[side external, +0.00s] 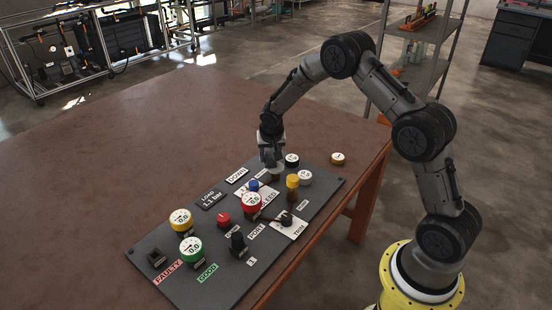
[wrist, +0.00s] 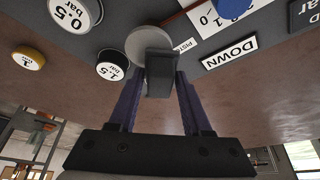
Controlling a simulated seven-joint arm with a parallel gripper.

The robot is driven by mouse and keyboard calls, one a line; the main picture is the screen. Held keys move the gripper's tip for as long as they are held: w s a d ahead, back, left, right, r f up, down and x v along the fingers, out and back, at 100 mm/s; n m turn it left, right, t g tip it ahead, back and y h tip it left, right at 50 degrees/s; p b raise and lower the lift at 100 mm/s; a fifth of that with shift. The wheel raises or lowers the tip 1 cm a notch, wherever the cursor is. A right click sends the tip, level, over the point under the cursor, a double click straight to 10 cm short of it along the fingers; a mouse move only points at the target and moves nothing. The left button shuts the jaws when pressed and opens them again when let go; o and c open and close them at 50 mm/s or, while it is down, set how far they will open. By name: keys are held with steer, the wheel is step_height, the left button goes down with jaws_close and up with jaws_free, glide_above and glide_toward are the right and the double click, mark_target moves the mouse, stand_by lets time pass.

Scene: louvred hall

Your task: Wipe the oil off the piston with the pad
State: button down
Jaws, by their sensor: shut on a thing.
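My gripper (side external: 272,158) is over the far part of the grey control panel, pointing down. In the wrist view my gripper (wrist: 160,82) has its two purple-grey fingers closed on a dark block, which looks like the pad (wrist: 161,68). A round grey disc, the piston (wrist: 146,40), stands on the panel just beyond the pad, with a partly covered label beside it. The pad overlaps it in the picture; I cannot tell if they touch. In the side view the gripper largely hides the piston. I cannot make out any oil on it.
The panel (side external: 144,253) lies on a brown table (side external: 110,165). Close around my gripper are a black-sided cap (side external: 292,160), a white cap (side external: 305,177), a yellow knob (side external: 292,182) and a blue knob (side external: 253,185). A loose yellow-sided cap (side external: 337,158) lies beyond the panel. The table's left is clear.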

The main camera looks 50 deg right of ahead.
mark_target(283, 168)
steer(key=shift+w, duration=0.4)
steer(key=shift+s, duration=3.1)
step_height(283, 168, up, 8)
